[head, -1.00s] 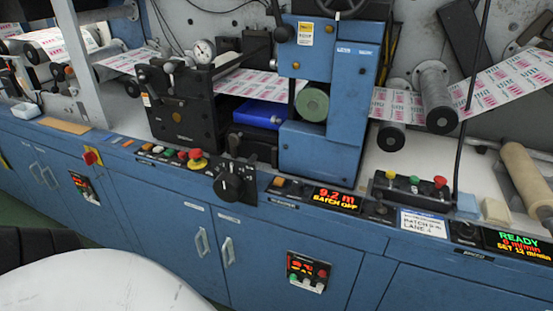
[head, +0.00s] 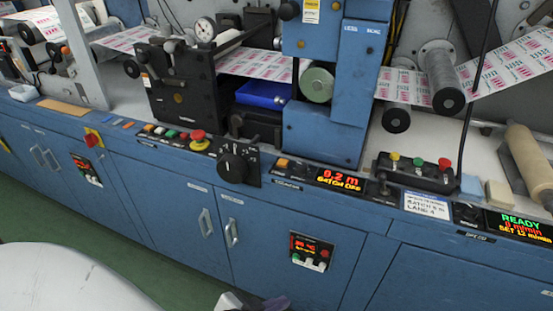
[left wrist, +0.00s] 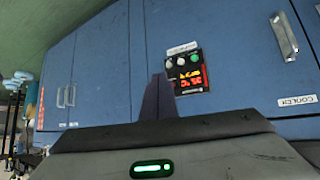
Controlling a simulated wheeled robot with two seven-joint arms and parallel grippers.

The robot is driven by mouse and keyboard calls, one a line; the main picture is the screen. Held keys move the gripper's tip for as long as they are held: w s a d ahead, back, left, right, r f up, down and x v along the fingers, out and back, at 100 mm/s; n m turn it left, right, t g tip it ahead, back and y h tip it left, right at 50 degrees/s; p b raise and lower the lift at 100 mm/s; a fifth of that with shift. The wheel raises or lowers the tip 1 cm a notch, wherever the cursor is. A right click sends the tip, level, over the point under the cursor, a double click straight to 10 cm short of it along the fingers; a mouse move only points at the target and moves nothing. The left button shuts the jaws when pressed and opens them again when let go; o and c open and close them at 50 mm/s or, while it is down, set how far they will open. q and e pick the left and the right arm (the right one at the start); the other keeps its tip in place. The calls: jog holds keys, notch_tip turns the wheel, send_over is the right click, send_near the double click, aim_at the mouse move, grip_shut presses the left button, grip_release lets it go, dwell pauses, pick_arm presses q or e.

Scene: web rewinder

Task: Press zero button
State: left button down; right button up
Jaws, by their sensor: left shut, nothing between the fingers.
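An orange button (head: 282,163) sits on the blue front ledge, just left of a counter display (head: 340,179) with red and yellow digits that look like "0.2 m". Any wording on the button is too small to read, so I cannot tell whether it is marked zero. My left gripper (head: 262,304) shows only as a tip at the bottom edge of the head view, below the ledge and in front of the cabinet doors. In the left wrist view its dark fingers (left wrist: 157,99) are shut and empty, pointing towards the blue cabinet front. My right gripper is out of view.
A black rotary knob (head: 233,168) and red mushroom button (head: 199,140) lie left of the orange button. A three-button box (head: 418,172) and READY display (head: 519,228) lie right. A small controller (head: 311,250) is on the cabinet, also in the left wrist view (left wrist: 186,72).

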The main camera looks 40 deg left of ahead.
pick_arm(q)
jog(key=w+a+r+n+t+y, duration=0.1)
jog(key=w+a+r, duration=0.3)
jog(key=r, duration=0.5)
jog(key=w+a+r+n+t+y+p, duration=0.1)
jog(key=w+a+r+t+y, duration=0.1)
jog(key=r, duration=0.7)
jog(key=w+a+r+n+t+y+p, duration=0.1)
jog(key=w+a+r, duration=0.4)
jog(key=r, duration=0.5)
jog(key=shift+w+a+n+t+y, duration=0.35)
jog(key=shift+a+n+t+y, duration=0.2)
jog(key=shift+a, duration=0.45)
jog(key=shift+w, duration=0.1)
send_over(278, 172)
notch_tip(278, 172, down, 2)
jog(key=shift+w+f+p, duration=0.15)
jog(key=shift+f+p, duration=0.1)
jog(key=shift+p, duration=0.2)
notch_tip(278, 172, down, 3)
jog(key=shift+f, duration=0.55)
